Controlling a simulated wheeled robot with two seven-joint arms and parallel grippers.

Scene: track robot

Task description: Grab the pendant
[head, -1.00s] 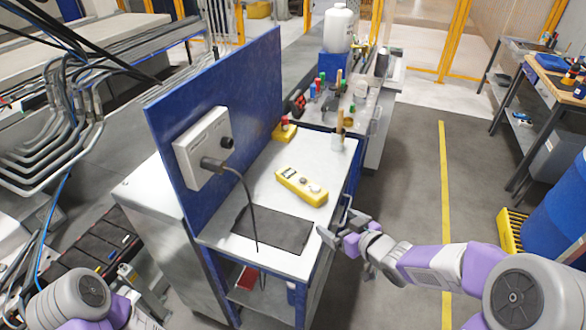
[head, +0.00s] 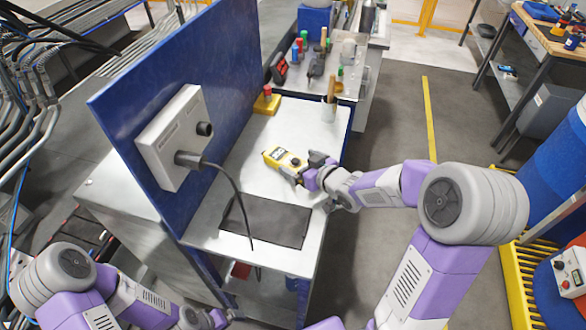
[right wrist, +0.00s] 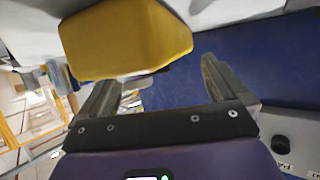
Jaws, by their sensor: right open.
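The yellow pendant (head: 285,159) lies on the light tabletop (head: 250,150), with a dark display and buttons on top. My right gripper (head: 307,171) is at the pendant's near right end and hides part of it in the head view. In the right wrist view the pendant's yellow body (right wrist: 125,38) is close to the two fingers of my right gripper (right wrist: 165,85). The fingers are apart, and I cannot tell whether they touch it. My left gripper (head: 218,318) is low at the picture's bottom edge, partly cut off, its jaws unclear.
A blue upright panel (head: 185,75) with a grey box (head: 172,138) and hanging cable borders the table's left side. A dark mat (head: 265,220) lies in front.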

